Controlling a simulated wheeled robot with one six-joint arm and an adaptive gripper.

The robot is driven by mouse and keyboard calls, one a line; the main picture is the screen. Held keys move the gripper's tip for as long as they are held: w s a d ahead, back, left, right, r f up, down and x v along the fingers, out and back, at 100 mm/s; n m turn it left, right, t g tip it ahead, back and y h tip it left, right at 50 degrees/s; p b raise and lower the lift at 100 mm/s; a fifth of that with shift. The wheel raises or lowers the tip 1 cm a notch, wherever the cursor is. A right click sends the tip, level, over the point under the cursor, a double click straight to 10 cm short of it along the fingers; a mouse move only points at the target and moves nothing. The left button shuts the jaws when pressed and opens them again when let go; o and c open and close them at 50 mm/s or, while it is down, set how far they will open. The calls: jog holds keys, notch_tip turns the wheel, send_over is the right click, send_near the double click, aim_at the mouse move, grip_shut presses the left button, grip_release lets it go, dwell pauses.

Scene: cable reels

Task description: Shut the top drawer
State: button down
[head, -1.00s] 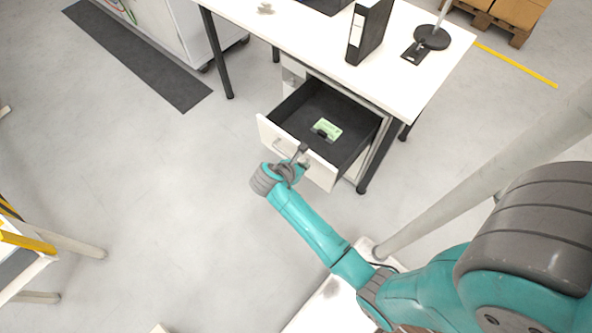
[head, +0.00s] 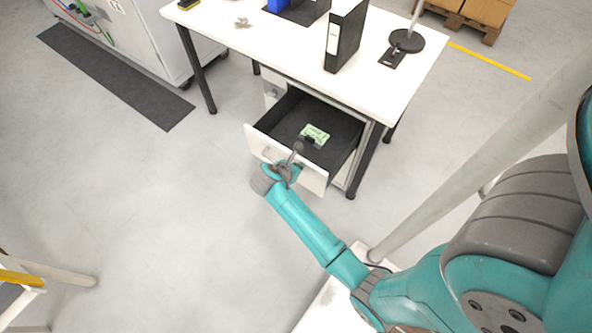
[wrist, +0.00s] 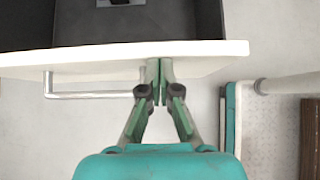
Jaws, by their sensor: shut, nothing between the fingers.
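The top drawer (head: 328,178) stands pulled out from the white cabinet under the desk, with a white front and a dark inside. In the wrist view its white front edge (wrist: 60,56) crosses the picture, with a bar handle (wrist: 90,95) at left. My gripper (head: 297,150) is at the drawer front, right of the handle. In the wrist view my gripper (wrist: 160,68) is shut and empty, its fingertips at the front panel; they look to touch it. A green-and-white item (head: 316,135) lies inside the drawer.
The white desk (head: 290,50) above carries a black binder (head: 346,35) and a round dark stand base (head: 408,41). Dark desk legs (head: 366,160) flank the cabinet. Floor left of the drawer is clear. A white frame with yellow (head: 22,279) stands at lower left.

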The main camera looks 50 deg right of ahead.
jog(key=d, duration=2.4)
jog(key=shift+w+d, duration=0.15)
jog(key=shift+w, duration=0.3)
